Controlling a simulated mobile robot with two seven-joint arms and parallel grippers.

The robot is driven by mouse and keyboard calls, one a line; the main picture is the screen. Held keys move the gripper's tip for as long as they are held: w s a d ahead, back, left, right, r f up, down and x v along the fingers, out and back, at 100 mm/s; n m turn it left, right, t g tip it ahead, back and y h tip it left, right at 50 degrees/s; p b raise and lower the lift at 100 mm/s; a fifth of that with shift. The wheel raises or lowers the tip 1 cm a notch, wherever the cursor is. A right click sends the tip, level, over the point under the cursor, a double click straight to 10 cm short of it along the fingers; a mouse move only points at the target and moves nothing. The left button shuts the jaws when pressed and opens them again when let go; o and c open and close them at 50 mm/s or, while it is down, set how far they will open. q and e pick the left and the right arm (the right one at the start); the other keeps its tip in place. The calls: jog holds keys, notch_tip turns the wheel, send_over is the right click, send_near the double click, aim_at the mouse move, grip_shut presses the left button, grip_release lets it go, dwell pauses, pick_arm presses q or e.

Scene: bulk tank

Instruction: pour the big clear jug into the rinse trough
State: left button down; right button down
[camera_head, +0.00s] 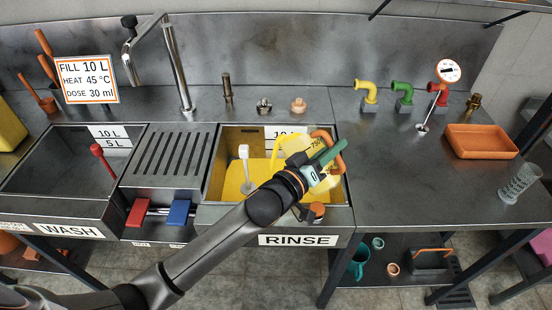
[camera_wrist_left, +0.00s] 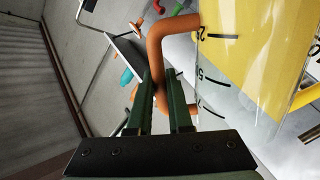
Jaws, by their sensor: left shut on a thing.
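The big clear jug (camera_head: 326,178) is tilted over the right part of the rinse trough (camera_head: 212,170), its mouth toward the left. A curved yellow band runs from its mouth down toward the trough, and yellow liquid covers the trough's bottom. My left gripper (camera_head: 318,168) is shut on the jug's orange handle (camera_head: 338,148). In the left wrist view, the fingers (camera_wrist_left: 163,105) close around the handle (camera_wrist_left: 158,45). The marked jug wall (camera_wrist_left: 235,55) there shows yellow liquid inside. My arm and gripper hide part of the jug. My right gripper is not in view.
A white-headed stopper (camera_head: 244,153) stands in the rinse trough. The grey wash trough (camera_head: 55,165) is at left, past a ribbed drainboard (camera_head: 168,152). A faucet (camera_head: 180,70) rises behind. An orange tray (camera_head: 480,142) and a clear beaker (camera_head: 518,183) are on the right counter.

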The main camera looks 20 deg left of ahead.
aim_at(324, 135)
pick_arm(q)
jog(key=shift+w+a+r+n, duration=0.3)
jog(key=shift+a+r+n, duration=0.35)
jog(key=shift+n, duration=0.25)
dwell(0.5)
jog(key=shift+w+a+r+n, duration=0.2)
jog(key=shift+w+a+n, duration=0.15)
jog(key=shift+a+n, duration=0.5)
dwell(1.1)
jog(key=shift+w+a+f+n+b, duration=0.2)
jog(key=shift+a+f+n+b, duration=0.15)
jog(key=shift+n+b, duration=0.2)
jog(key=shift+w+a+f+n+b, duration=0.2)
jog(key=shift+f+n+b, duration=0.2)
jog(key=shift+f+n, duration=0.1)
dwell(0.6)
